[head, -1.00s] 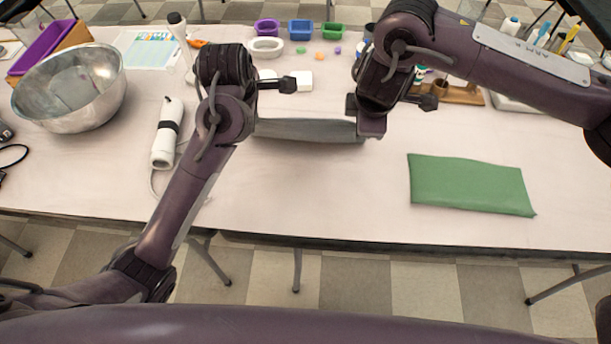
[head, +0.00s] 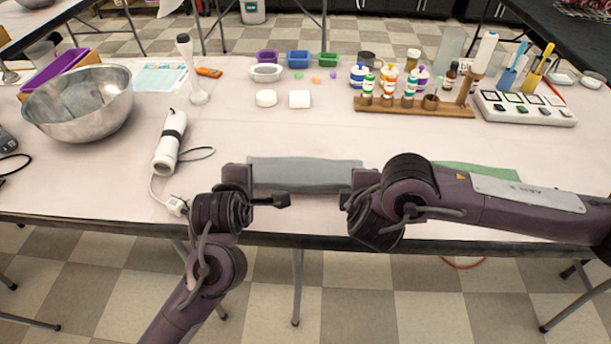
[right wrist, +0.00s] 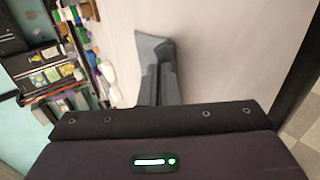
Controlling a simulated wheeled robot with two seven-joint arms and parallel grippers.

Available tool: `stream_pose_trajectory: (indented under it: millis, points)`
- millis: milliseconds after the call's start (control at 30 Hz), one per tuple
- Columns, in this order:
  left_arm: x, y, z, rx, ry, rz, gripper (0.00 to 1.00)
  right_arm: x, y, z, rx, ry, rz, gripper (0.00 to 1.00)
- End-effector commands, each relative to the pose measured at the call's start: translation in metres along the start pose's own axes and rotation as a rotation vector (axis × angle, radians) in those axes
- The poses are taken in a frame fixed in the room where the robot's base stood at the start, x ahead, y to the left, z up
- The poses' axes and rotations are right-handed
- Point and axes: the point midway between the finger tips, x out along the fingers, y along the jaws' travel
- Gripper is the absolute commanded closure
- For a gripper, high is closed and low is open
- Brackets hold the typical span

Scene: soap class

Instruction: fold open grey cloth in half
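The grey cloth (head: 305,172) lies near the table's front edge as a wide, short strip between my two grippers. Its front part shows as a darker band, so it looks doubled over or raised there. My left gripper (head: 243,180) is at the cloth's left end and my right gripper (head: 358,184) at its right end. Both appear shut on its ends, though the fingertips are largely hidden. In the right wrist view the cloth (right wrist: 152,55) runs away from the gripper, with a bent corner at its far end.
A green folded cloth (head: 480,170) lies right, partly behind my right arm. A wooden rack (head: 415,106) with bottles and small coloured moulds (head: 298,58) are at the back.

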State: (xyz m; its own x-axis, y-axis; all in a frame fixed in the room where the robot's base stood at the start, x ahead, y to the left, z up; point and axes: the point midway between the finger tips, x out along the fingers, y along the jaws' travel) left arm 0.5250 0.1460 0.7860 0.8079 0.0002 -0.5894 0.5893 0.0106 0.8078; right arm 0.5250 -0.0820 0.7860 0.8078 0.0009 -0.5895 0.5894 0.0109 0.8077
Motion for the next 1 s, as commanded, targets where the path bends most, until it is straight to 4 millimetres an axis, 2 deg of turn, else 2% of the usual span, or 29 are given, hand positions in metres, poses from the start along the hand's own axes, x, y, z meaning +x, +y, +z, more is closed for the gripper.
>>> stream_pose_trajectory:
  millis: [300,600,1000]
  points:
    - [0.0005,-0.0010,-0.0001,0.000,0.000,0.010,1.00,0.0006,-0.0008,0.0004,0.000,-0.001,0.010,1.00]
    - [0.0006,-0.0011,0.0000,0.000,0.000,0.009,0.61,0.0006,-0.0008,0.0002,0.000,-0.001,0.009,0.61]
    - [-0.0043,0.0054,0.0003,-0.002,-0.001,0.008,0.60,-0.0043,0.0054,0.0003,0.002,-0.001,0.008,0.60]
